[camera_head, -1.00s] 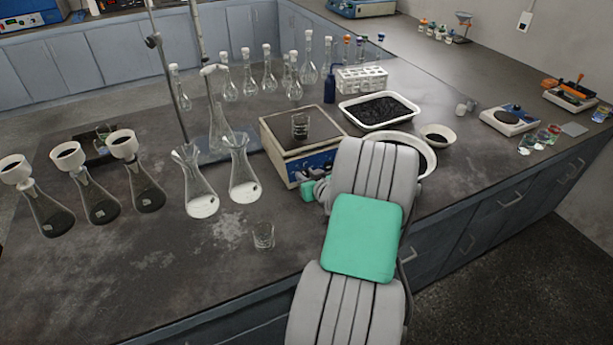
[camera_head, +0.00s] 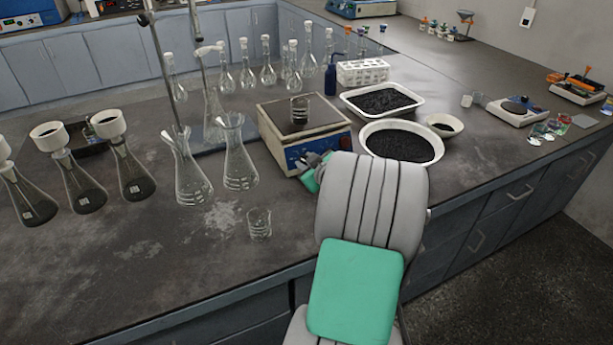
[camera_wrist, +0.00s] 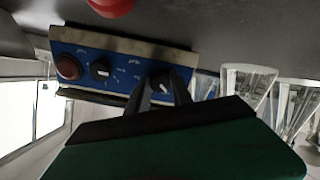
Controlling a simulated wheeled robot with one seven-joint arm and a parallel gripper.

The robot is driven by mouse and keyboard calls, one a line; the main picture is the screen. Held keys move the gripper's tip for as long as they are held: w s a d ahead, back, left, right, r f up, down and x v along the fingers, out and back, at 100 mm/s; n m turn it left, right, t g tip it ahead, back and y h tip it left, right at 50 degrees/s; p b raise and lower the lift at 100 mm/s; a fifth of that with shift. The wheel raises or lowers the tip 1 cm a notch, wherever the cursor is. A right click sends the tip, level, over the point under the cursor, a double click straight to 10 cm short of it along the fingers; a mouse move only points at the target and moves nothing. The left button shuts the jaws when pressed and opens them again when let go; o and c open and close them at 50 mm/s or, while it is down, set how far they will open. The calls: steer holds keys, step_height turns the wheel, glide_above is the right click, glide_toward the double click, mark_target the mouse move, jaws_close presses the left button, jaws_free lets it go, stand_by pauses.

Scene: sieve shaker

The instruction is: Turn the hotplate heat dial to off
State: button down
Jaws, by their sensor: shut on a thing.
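The hotplate (camera_head: 270,128) stands on the bench with its blue front panel towards me; the wrist view shows this panel (camera_wrist: 122,72) close up. The panel has a black dial (camera_wrist: 101,69), a second black dial (camera_wrist: 161,80) and a round red part (camera_wrist: 68,67). The labels are too small to read, so I cannot tell which dial is for heat. My gripper (camera_wrist: 162,88) is shut on the second dial, one finger at each side of it. In the head view my gripper (camera_head: 317,162) is at the panel, and my forearm hides part of the front.
A glass beaker (camera_head: 299,108) stands on the hotplate. A white bowl of dark grains (camera_head: 437,150) is close to the right of my arm. Conical flasks (camera_head: 239,165) and an empty beaker (camera_head: 259,225) stand to the left. The front bench edge runs below my arm.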

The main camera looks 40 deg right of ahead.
steer(key=n+b, duration=0.2)
steer(key=b, duration=0.1)
steer(key=n+b, duration=0.1)
steer(key=b, duration=0.3)
steer(key=shift+f+n, duration=0.35)
steer(key=shift+n, duration=0.05)
steer(key=shift+r+n+b, duration=0.2)
steer(key=shift+n+b, duration=0.3)
steer(key=shift+b, duration=0.5)
steer(key=shift+r, duration=0.1)
steer(key=c, duration=1.1)
jaws_free()
steer(key=v, duration=0.8)
steer(key=shift+d, duration=0.1)
